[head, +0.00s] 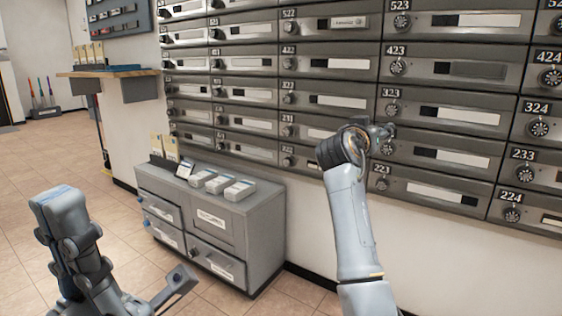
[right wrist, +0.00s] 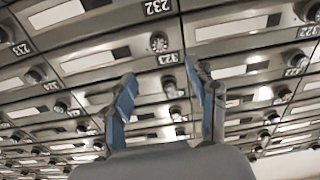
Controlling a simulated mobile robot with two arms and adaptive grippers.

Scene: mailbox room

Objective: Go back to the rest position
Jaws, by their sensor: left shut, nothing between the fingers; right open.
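My left gripper (head: 182,279) is low at the lower left in the head view, in front of the grey cabinet. Its dark fingers are shut with nothing between them. My right arm reaches up to the mailbox wall (head: 447,155). My right gripper (head: 380,133) is near the doors labelled 323 and 223, partly hidden behind its own wrist. In the right wrist view its two blue fingers (right wrist: 160,78) are spread apart and empty, facing the mailbox doors. I cannot tell whether the fingers touch the wall.
A low grey cabinet (head: 262,238) with drawers stands against the wall, bearing white boxes (head: 240,190) and a card stand (head: 184,170). A wooden shelf (head: 110,72) juts out at the upper left. Tiled floor (head: 25,200) is clear at the left.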

